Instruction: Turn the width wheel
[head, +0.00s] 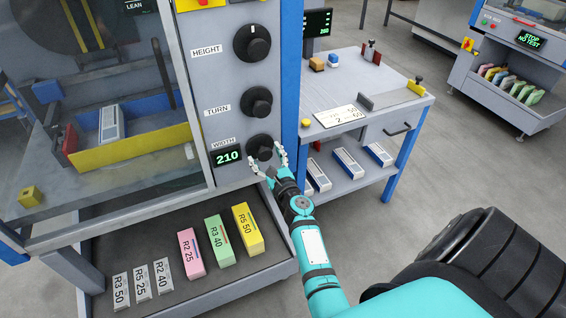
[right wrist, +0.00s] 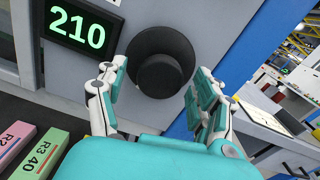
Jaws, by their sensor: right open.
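The width wheel (head: 260,146) is a black round knob on the grey panel, the lowest of three, below the TURN knob (head: 256,102) and the HEIGHT knob (head: 252,43). The width display (head: 228,157) beside it reads 210 in green. My right gripper (head: 269,165) is at the wheel, its fingers spread. In the right wrist view the wheel (right wrist: 160,65) lies ahead between the two open fingers, and no firm grip shows. Whether a finger touches it, I cannot tell. My left gripper is not in view.
A tray (head: 270,268) below the panel holds pink, green and yellow blocks and grey plates. A blue post (head: 289,80) stands just right of the wheel. A side table (head: 395,90) with a handled drawer is further right.

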